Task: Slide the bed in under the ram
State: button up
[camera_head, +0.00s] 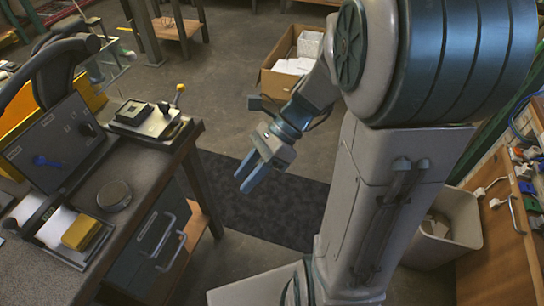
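My gripper (251,178) hangs over the dark floor mat, right of the bench and apart from everything; its two blue fingers look parted, with nothing between them. On the bench at the left stands a dark press-like machine (55,143) with a blue knob and a black curved arm (65,55). A pale flat tray (55,228) with a yellow block (81,233) lies at its front; it may be the bed, but I cannot tell for sure. The ram is not clearly seen.
A metal fixture (150,122) with a yellow-tipped lever and a dark round puck (114,195) sit on the bench (120,236). Drawers with handles are below. A cardboard box (283,80) stands behind, a pale bin (450,235) at right. The mat (290,205) is clear.

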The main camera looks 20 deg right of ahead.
jog(key=s+d+r+n+t+h+p, duration=0.2)
jog(key=s+d+r+n+h+p, duration=0.1)
jog(key=n, duration=0.8)
jog(key=shift+d+r+n+h+p, duration=0.5)
jog(key=shift+r+h, duration=0.45)
jog(key=shift+h, duration=0.95)
